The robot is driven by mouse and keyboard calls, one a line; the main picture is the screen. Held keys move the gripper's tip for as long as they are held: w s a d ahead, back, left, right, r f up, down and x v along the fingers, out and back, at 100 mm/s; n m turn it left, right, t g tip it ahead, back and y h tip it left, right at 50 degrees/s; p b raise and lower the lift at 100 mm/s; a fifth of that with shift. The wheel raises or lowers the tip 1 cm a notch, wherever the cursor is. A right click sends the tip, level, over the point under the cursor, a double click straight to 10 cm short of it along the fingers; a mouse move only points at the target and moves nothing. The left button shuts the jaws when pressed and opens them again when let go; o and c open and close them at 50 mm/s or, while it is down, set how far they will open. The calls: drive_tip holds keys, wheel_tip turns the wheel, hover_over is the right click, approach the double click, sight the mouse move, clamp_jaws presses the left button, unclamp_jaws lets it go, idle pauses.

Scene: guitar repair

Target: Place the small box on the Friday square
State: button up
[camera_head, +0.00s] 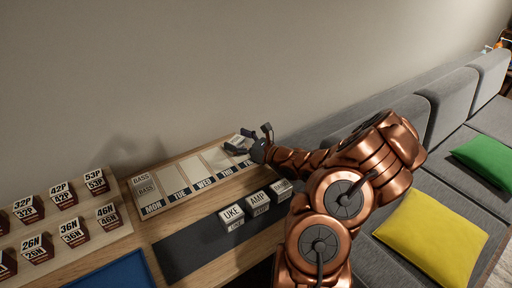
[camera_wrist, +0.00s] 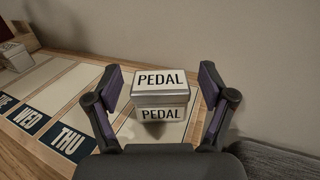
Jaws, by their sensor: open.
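A small pale box marked PEDAL (camera_wrist: 161,92) is between the two spread fingers of my gripper (camera_wrist: 160,98), with a visible gap on each side. It is at the far right end of the weekday board (camera_head: 186,183), over the pale column right of the THU label (camera_wrist: 68,139). That column's own label is hidden by my gripper. I cannot tell for sure whether the box touches the board. In the head view my gripper (camera_head: 252,143) is at the board's right end and partly hides the box (camera_head: 243,138).
A BASS box (camera_head: 144,185) stands on the MON column. Boxes marked UKE (camera_head: 232,214) and AMP (camera_head: 258,201), plus one partly hidden by my arm, stand on a dark strip in front. Several labelled boxes (camera_head: 64,193) are at left. A wall is behind; a grey sofa is right.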

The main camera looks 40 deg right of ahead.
drive_tip(key=shift+b+v, duration=0.45)
drive_tip(key=shift+v, duration=5.1)
